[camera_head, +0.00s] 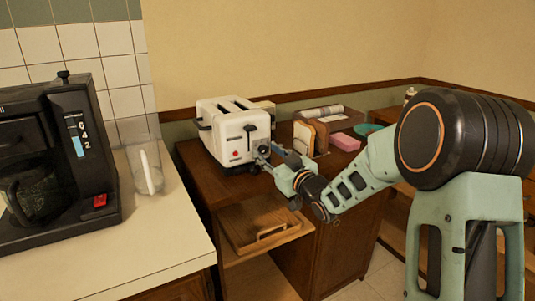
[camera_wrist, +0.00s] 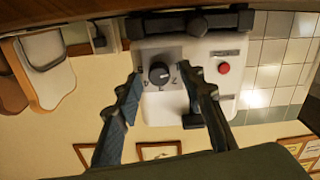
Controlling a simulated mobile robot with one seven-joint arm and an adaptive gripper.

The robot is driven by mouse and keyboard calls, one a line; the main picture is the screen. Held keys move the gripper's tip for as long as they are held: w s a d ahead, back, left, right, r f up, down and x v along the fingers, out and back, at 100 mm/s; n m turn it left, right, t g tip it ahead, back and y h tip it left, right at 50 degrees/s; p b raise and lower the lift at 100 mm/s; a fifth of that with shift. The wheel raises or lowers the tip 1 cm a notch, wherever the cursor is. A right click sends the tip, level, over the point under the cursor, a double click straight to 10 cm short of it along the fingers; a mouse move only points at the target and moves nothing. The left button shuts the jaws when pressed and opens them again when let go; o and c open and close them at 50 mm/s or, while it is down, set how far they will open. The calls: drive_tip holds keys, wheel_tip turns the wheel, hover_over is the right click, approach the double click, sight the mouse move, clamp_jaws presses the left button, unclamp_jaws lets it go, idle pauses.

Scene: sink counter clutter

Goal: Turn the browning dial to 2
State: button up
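A white toaster (camera_head: 233,130) stands on the brown wooden cabinet, with slots on top and a lever on its side. In the wrist view its front panel (camera_wrist: 205,52) shows a round black browning dial (camera_wrist: 158,73) on a grey plate and a red button (camera_wrist: 223,68). The marks around the dial are too small to read surely. My gripper (camera_wrist: 164,77) is open, with one finger on each side of the dial in that view; contact with it cannot be told. In the head view my gripper (camera_head: 264,160) is at the toaster's front, and the dial is hidden.
A coffee maker (camera_head: 60,160) and a clear glass container (camera_head: 145,165) stand on the left counter. A wooden tray (camera_head: 240,243) lies below the toaster. Cutting boards (camera_head: 304,138), a pink block (camera_head: 344,142) and a teal plate (camera_head: 366,130) are to the toaster's right.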

drive_tip(key=shift+w, duration=0.15)
drive_tip(key=shift+c, duration=0.5)
clamp_jaws()
drive_tip(key=shift+m, duration=0.3)
drive_tip(key=m+p, duration=0.1)
drive_tip(key=m, duration=0.3)
drive_tip(key=shift+r, duration=0.1)
drive_tip(key=m+p, duration=0.2)
drive_tip(key=m, duration=0.3)
drive_tip(key=shift+d, duration=0.1)
drive_tip(key=shift+o, duration=0.5)
unclamp_jaws()
